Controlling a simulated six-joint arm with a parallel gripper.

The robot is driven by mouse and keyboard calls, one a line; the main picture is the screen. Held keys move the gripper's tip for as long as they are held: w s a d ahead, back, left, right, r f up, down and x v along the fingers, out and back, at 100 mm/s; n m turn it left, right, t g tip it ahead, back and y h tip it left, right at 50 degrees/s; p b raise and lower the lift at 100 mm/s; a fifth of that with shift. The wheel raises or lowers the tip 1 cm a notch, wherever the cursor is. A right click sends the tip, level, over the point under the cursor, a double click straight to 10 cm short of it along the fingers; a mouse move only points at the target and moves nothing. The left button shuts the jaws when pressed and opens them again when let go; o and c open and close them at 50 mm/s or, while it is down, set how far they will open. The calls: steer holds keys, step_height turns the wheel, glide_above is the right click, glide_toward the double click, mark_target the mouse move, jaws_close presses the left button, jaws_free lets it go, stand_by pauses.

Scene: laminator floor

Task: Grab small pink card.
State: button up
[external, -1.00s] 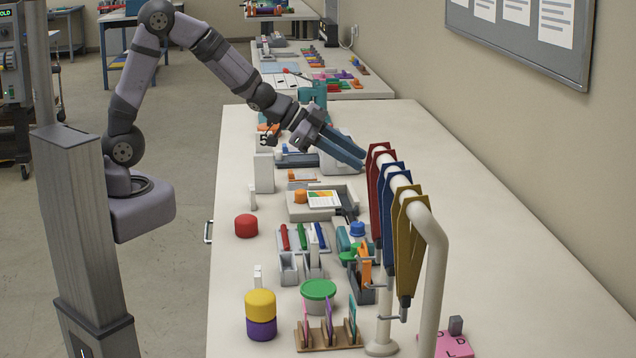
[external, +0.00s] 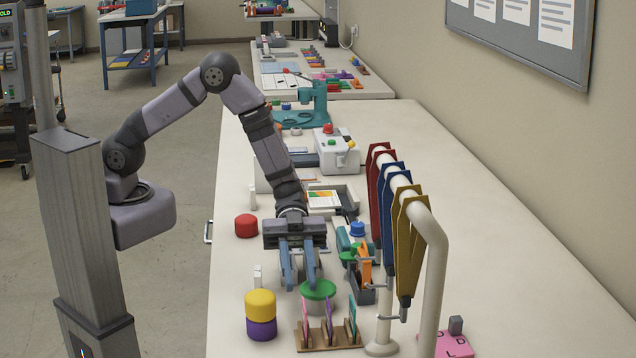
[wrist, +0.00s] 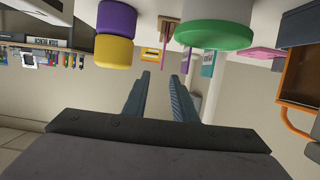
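A small pink card (external: 306,318) stands on edge at the left of a wooden rack (external: 330,342), with a purple card (external: 328,318) and a teal card (external: 352,318) beside it. My gripper (external: 301,284) points down behind the rack, near the green-lidded round container (external: 318,290). Its two fingers are apart with nothing between them. In the wrist view, my gripper (wrist: 164,76) is also open and empty, and part of the rack (wrist: 168,28) shows beyond the fingertips.
A yellow cylinder (external: 260,304) on a purple one (external: 261,329) stands left of the rack. An orange-clipped holder (external: 364,268) stands behind right.

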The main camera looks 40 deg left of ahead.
mark_target(304, 305)
steer(key=shift+f+p+x, duration=0.15)
steer(key=shift+p+x, duration=0.6)
steer(key=shift+x, duration=1.1)
steer(key=shift+f+p+x, duration=0.1)
steer(key=shift+p+x, duration=0.65)
steer(key=shift+x, duration=1.1)
steer(key=shift+w, duration=0.1)
jaws_close()
